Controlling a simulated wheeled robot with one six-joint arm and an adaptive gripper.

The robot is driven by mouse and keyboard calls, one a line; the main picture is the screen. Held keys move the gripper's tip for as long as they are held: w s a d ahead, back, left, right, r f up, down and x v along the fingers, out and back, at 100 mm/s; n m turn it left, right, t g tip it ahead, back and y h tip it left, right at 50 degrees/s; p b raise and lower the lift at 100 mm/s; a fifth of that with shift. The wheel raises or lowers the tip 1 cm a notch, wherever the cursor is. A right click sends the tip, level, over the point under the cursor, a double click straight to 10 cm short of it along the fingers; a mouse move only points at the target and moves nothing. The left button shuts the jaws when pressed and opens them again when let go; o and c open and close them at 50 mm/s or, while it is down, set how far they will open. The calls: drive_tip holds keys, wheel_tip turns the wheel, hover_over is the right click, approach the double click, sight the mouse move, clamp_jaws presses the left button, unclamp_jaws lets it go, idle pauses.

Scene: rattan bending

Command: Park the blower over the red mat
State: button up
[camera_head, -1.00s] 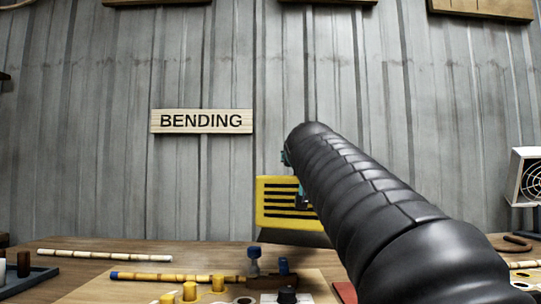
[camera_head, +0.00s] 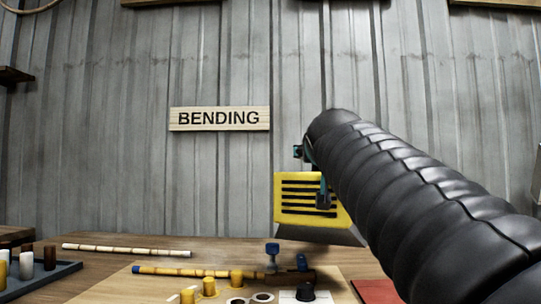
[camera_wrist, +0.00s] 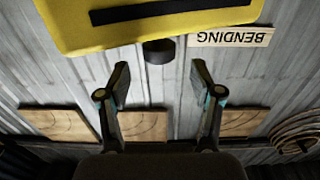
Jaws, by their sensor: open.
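A yellow slatted box with a grey flared underside, which looks like the blower (camera_head: 312,203), shows in the head view above the bench, partly behind my arm. In the wrist view the yellow blower (camera_wrist: 150,27) fills the top, with a short dark knob (camera_wrist: 159,51) pointing toward my gripper. My gripper (camera_wrist: 160,72) is open and empty; the knob lies just beyond the gap between its fingertips. In the head view the gripper (camera_head: 312,174) is mostly hidden by my arm. The red mat (camera_head: 377,291) lies on the bench at lower right, partly cut off and behind my arm.
A pale board (camera_head: 130,289) holds yellow pegs (camera_head: 209,287), a blue-ended cane (camera_head: 180,271) and a blue-knobbed clamp (camera_head: 272,256). Another cane (camera_head: 130,249) lies behind. A grey tray (camera_head: 62,270) with small cylinders is at left. The BENDING sign (camera_head: 219,118) hangs on the wall.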

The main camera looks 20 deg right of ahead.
drive_tip(key=v, duration=0.6)
drive_tip(key=shift+s, duration=0.25)
drive_tip(key=shift+a, duration=0.1)
